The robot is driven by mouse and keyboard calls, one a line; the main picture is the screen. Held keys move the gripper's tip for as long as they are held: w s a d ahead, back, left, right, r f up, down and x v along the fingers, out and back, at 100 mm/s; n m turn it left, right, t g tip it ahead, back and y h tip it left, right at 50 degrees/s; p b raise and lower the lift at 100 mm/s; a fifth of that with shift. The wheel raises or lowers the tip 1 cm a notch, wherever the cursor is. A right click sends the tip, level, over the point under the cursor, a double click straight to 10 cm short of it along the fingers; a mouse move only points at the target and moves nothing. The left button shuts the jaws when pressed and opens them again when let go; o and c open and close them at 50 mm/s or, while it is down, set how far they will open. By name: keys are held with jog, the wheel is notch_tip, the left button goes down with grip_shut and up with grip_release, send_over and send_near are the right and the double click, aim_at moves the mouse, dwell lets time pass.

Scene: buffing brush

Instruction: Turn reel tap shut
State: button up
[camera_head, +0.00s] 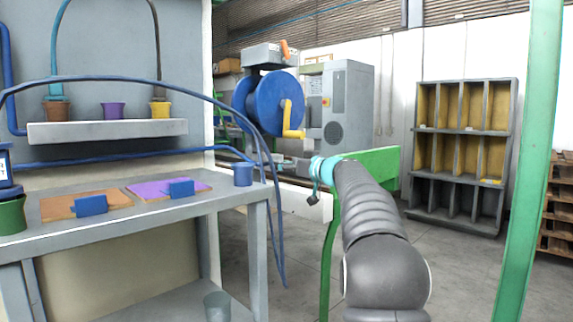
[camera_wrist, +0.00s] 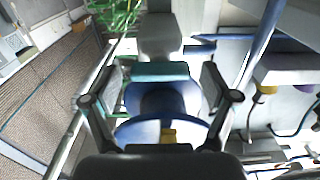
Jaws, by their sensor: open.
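A blue hose reel (camera_head: 275,103) with a yellow crank (camera_head: 292,120) hangs beyond the bench. Above it is a grey block (camera_head: 262,55) with a small orange lever (camera_head: 285,49), which looks like the tap; I cannot tell its setting. My gripper (camera_head: 287,163) is below the reel, apart from it, at the end of my outstretched arm. In the wrist view, my gripper (camera_wrist: 160,82) has its fingers spread wide with nothing held. The blue reel (camera_wrist: 160,100) and its yellow crank (camera_wrist: 168,135) show between the fingers, farther off. The orange lever does not show there.
A grey bench (camera_head: 150,220) at left holds a blue cup (camera_head: 243,174) and brown and purple boards. Blue hoses (camera_head: 270,190) loop between bench and reel. A green frame (camera_head: 370,168) stands by my arm. A green post (camera_head: 530,160) and shelf rack (camera_head: 460,200) are at right.

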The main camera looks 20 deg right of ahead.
jog(key=c, duration=1.2)
jog(key=shift+o, duration=0.2)
jog(key=shift+m, duration=0.3)
jog(key=shift+d+f+m+p, duration=0.15)
jog(key=shift+m+p, duration=0.2)
jog(key=shift+m, duration=4)
jog(key=shift+d+f+m+p, duration=0.1)
jog(key=shift+m+p, duration=0.2)
jog(key=shift+m, duration=4.05)
jog(key=o, duration=1.2)
jog(key=shift+c, duration=0.2)
